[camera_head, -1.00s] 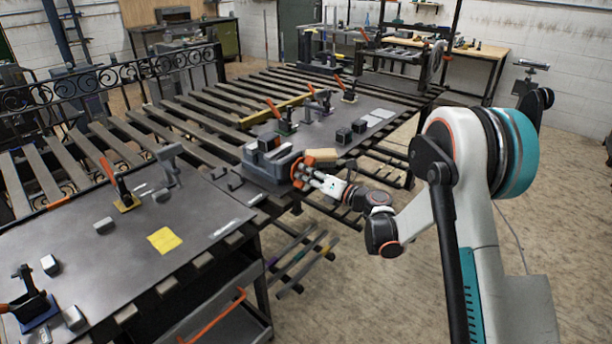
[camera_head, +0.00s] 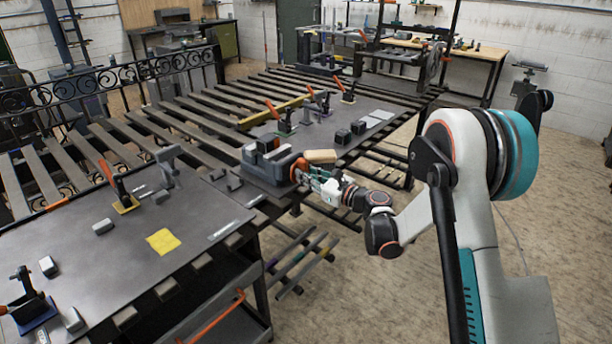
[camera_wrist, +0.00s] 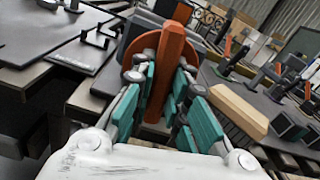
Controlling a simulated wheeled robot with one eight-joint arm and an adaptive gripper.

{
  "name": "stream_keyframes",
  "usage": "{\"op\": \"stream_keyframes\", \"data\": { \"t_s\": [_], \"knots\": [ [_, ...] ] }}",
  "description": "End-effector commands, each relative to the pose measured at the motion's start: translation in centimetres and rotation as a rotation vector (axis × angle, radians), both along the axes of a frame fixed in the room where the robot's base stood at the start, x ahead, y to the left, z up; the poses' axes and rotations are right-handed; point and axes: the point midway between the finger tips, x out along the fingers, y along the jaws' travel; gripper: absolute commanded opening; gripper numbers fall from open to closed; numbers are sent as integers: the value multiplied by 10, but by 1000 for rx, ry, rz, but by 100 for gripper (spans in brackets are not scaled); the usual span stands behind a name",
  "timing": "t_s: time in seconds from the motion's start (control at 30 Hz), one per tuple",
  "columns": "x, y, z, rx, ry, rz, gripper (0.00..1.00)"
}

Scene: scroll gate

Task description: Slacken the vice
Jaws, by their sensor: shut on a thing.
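The grey vice (camera_head: 270,160) stands at the near edge of the slatted table, on a dark plate. Its orange handle (camera_head: 298,170) faces my arm. In the wrist view, the orange handle bar (camera_wrist: 169,70) stands nearly upright in front of a round orange hub (camera_wrist: 146,60). My gripper (camera_head: 318,177) reaches the handle from the right. In the wrist view my gripper (camera_wrist: 165,100) has its teal-padded fingers on both sides of the bar, shut on it. The vice body is mostly hidden behind the handle there. Whether the jaws hold anything is too small to tell.
A tan block (camera_head: 320,156) lies just right of the vice; it also shows in the wrist view (camera_wrist: 239,110). Toggle clamps (camera_head: 283,125) and dark blocks (camera_head: 350,133) stand behind. A steel table (camera_head: 110,260) with a yellow note (camera_head: 163,241) is at left. Floor is clear at right.

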Motion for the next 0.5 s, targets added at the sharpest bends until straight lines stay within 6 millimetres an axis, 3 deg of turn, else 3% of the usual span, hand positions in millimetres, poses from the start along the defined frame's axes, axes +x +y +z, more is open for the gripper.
{"op": "stream_keyframes", "data": {
  "t_s": [0.5],
  "knots": [
    [2, 1, 1, -87, -113, 0, 0]
  ]
}}
